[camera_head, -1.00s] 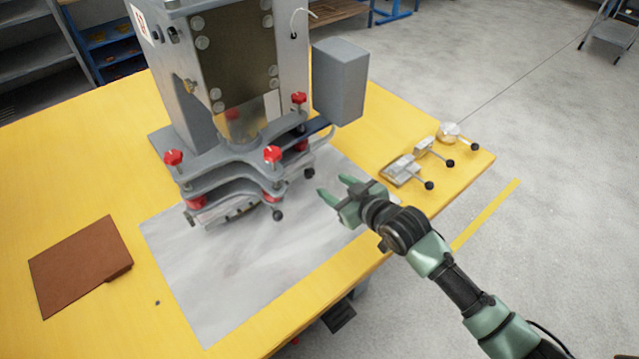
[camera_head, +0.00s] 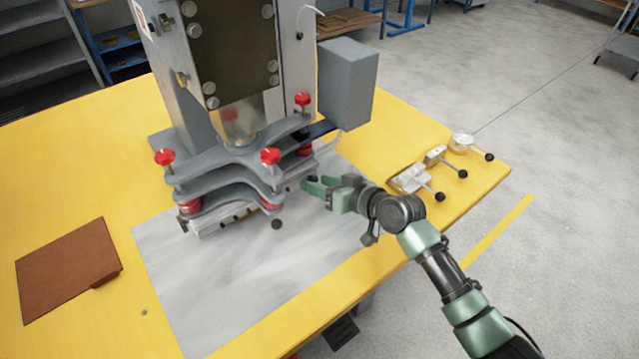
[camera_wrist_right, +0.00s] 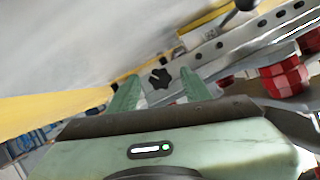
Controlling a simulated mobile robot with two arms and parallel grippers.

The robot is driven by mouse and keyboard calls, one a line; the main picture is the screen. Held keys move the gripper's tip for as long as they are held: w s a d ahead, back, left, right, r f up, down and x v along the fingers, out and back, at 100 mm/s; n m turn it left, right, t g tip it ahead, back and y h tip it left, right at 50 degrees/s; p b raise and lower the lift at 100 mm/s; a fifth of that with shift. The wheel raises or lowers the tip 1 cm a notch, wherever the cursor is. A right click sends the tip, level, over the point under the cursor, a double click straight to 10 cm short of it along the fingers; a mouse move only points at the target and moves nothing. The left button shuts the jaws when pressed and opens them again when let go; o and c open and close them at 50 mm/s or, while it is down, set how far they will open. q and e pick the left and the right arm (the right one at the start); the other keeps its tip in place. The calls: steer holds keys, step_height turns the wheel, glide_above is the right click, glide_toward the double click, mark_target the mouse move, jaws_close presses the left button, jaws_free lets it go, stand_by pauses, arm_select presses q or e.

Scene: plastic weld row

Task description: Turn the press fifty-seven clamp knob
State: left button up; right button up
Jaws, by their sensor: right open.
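The grey press (camera_head: 228,100) stands on the yellow table, with red knobs on its plates, one at the front (camera_head: 270,156). A small black star-shaped knob (camera_wrist_right: 160,78) shows in the right wrist view between my finger lines, on the light metal bar's side; I cannot tell its distance. No label names the clamp knob. My right gripper (camera_head: 313,184) is open and empty, just right of the press's lower plates, above the metal sheet. Its fingers also show in the right wrist view (camera_wrist_right: 158,84). My left gripper is not in view.
A grey box (camera_head: 346,84) juts out at the press's right. Metal toggle clamps with black ball handles (camera_head: 410,180) lie at the table's right end. A brown board (camera_head: 68,270) lies at left. The front of the metal sheet (camera_head: 250,270) is clear.

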steer(key=shift+w+a, duration=0.1)
jaws_close()
steer(key=n+h+p, duration=0.1)
steer(key=n+p, duration=0.1)
steer(key=p, duration=0.1)
steer(key=shift+r+t, duration=0.2)
steer(key=shift+t, duration=0.2)
steer(key=shift+a+f+n+h+p, duration=0.15)
steer(key=shift+n+h+p, duration=0.45)
steer(key=shift+p, duration=0.4)
steer(key=shift+n+t+p, duration=0.4)
steer(key=shift+n+p, duration=0.1)
steer(key=shift+n, duration=0.2)
steer(key=shift+f+h, duration=0.1)
steer(key=shift+h, duration=0.2)
